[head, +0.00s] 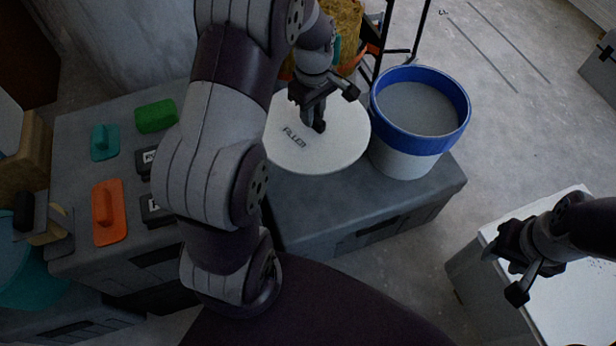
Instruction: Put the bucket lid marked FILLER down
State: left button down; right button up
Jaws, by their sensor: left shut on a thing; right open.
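The white round lid (331,151) marked FILLER is over the grey chest, to the left of the bucket. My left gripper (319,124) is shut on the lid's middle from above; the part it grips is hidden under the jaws. I cannot tell whether the lid touches the chest top or hangs just above it. The bucket (405,162) is white with a blue rim, stands open and shows grey filler inside. The lid's right edge is close beside the bucket's wall. My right gripper (508,271) is open and empty at the right, near a white-topped box.
The grey chest top (310,209) is bare in front of the lid. At the left, another grey chest holds a green block (156,116), a teal float (104,142) and an orange float (109,212). The white-topped box (570,300) stands at the right.

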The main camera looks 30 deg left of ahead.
pick_arm(q)
notch_tip(320, 180, down, 24)
jog(key=b, duration=1)
jog(key=shift+f, duration=0.25)
